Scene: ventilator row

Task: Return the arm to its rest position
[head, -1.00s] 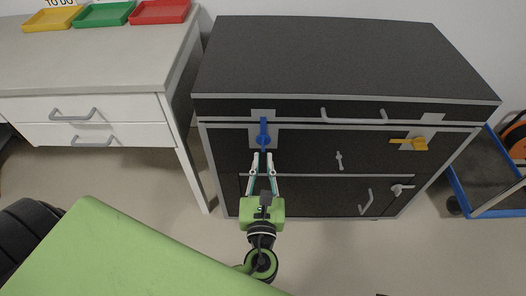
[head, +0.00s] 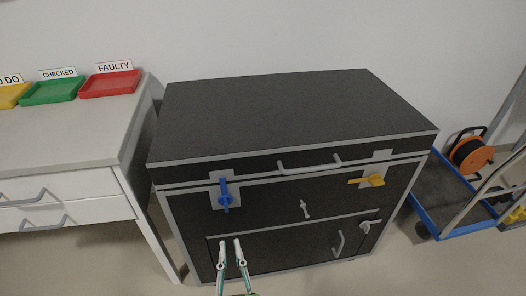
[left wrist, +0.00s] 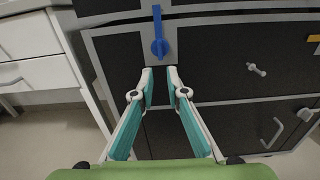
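My left gripper (head: 230,243) is low in the head view, in front of the black cabinet (head: 270,110). Its two fingers are apart with nothing between them; the left wrist view shows the same empty gap (left wrist: 160,80). The blue latch (head: 225,194) on the cabinet front stands upright, above and apart from the fingertips. It also shows in the left wrist view (left wrist: 158,34), beyond the tips. My left arm behind the fingers is out of the head view. My right gripper is not in view.
A yellow latch (head: 368,180) lies sideways at the cabinet's right. A grey-white drawer table (head: 75,145) stands close on the left, with a red tray (head: 110,84) and a green tray (head: 52,91). A blue-edged cart (head: 470,228) with an orange reel (head: 470,155) is at the right.

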